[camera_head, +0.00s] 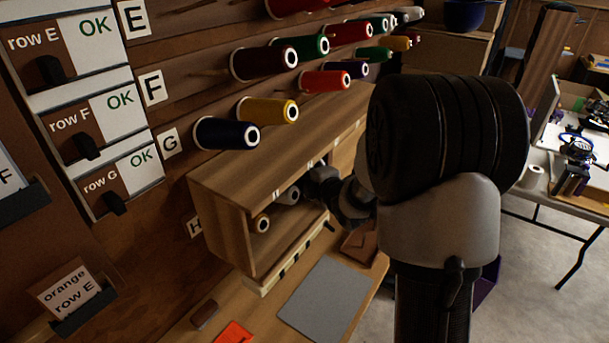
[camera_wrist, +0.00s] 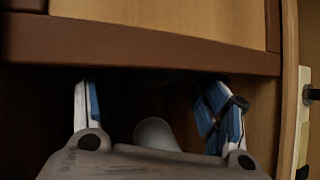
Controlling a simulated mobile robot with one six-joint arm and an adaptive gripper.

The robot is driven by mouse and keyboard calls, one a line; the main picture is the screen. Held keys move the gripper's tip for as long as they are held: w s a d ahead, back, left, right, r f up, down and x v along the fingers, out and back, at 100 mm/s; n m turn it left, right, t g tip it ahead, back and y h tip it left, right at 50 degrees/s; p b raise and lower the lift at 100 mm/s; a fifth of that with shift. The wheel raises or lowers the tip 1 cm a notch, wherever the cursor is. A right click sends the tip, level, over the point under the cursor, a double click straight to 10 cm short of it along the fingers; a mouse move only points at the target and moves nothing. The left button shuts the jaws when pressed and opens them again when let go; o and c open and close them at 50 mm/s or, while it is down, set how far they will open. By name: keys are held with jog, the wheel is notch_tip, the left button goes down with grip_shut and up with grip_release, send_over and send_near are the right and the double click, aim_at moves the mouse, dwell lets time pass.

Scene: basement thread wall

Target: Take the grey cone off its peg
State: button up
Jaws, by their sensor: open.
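The grey cone (camera_head: 288,196) sits inside the open-fronted wooden box below the wall rows. It also shows in the wrist view as a pale rounded shape (camera_wrist: 155,133) between the fingers, partly hidden by my gripper's body. Its peg is hidden. My gripper (camera_head: 312,184) reaches into the right part of the box beside the grey cone. In the wrist view my gripper (camera_wrist: 156,98) is open, with one blue-and-white finger on each side of the cone. I cannot tell whether either finger touches it.
The box's brown upper edge (camera_wrist: 140,45) is close above my fingers. Several coloured cones, such as a navy one (camera_head: 222,134), stick out above. A grey mat (camera_head: 325,298) lies below.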

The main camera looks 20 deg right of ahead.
jog(key=shift+x, duration=0.9)
jog(key=c, duration=1.2)
jog(key=shift+s+d+r, duration=0.2)
jog(key=shift+s+d, duration=0.3)
jog(key=shift+s, duration=0.25)
jog(key=shift+s+d, duration=0.45)
jog(key=shift+s, duration=0.1)
grip_shut()
jog(key=s+d+r+p, duration=0.1)
jog(key=s+d+r, duration=0.1)
jog(key=s+d, duration=0.2)
jog(key=shift+s+d, duration=0.2)
jog(key=shift+s, duration=1.2)
